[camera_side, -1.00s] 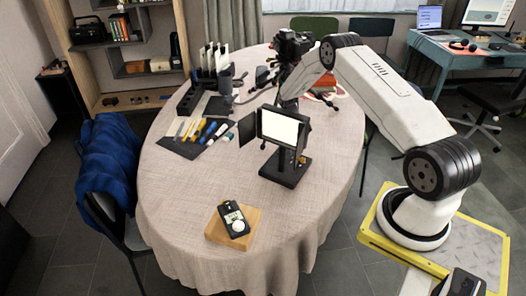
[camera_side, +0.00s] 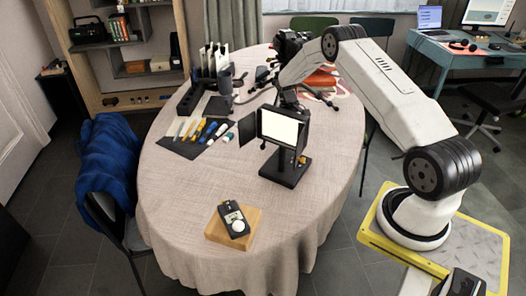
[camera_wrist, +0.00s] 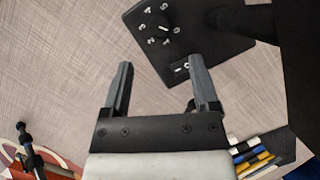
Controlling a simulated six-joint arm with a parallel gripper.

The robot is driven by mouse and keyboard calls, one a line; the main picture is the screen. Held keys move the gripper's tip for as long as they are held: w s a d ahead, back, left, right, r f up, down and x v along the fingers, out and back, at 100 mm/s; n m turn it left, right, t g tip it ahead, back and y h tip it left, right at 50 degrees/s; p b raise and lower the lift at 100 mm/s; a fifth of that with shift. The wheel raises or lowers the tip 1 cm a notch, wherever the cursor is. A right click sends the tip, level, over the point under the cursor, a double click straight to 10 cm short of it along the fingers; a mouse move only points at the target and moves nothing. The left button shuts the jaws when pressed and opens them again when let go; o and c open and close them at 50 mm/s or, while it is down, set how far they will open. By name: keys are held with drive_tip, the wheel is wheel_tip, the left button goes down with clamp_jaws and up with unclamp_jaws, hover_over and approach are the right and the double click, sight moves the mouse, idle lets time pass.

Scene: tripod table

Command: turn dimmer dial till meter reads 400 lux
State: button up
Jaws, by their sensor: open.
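A lit lamp panel (camera_side: 279,127) with black side flaps stands on a dark base (camera_side: 285,170) in the middle of the table. The wrist view shows the black base plate (camera_wrist: 215,50) with the dimmer dial (camera_wrist: 163,28) near the top, ringed by white numbers. My gripper (camera_wrist: 158,77) is open and empty over the table. Its fingers point toward the plate, with the dial ahead of the gap between them. In the side view my gripper is mostly hidden behind the panel. A dark light meter (camera_side: 234,219) lies on a wooden block (camera_side: 217,233); its reading is too small to tell.
A mat with pens (camera_side: 197,134) and a black organizer (camera_side: 190,99) are on the left of the table. Red books (camera_side: 321,78) lie behind the lamp. The cloth around the meter's block is clear.

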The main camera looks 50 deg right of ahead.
drive_tip(key=n+t, duration=0.1)
drive_tip(key=n, duration=0.2)
drive_tip(key=s+n+y, duration=0.1)
drive_tip(key=n, duration=0.2)
drive_tip(key=s+n+t+y, duration=0.1)
drive_tip(key=n, duration=0.2)
drive_tip(key=shift+s+d+f+t, duration=0.15)
drive_tip(key=shift+d+t, duration=0.1)
drive_tip(key=shift+t, duration=0.05)
drive_tip(key=n+t, duration=0.1)
drive_tip(key=n, duration=0.2)
drive_tip(key=s+d+n+t, duration=0.1)
drive_tip(key=n, duration=0.1)
drive_tip(key=s+n+t, duration=0.1)
drive_tip(key=n, duration=0.2)
drive_tip(key=shift+s+d+n+y, duration=0.15)
drive_tip(key=shift+d+n+y, duration=0.1)
drive_tip(key=shift+n+y, duration=0.05)
drive_tip(key=shift+x, duration=3.75)
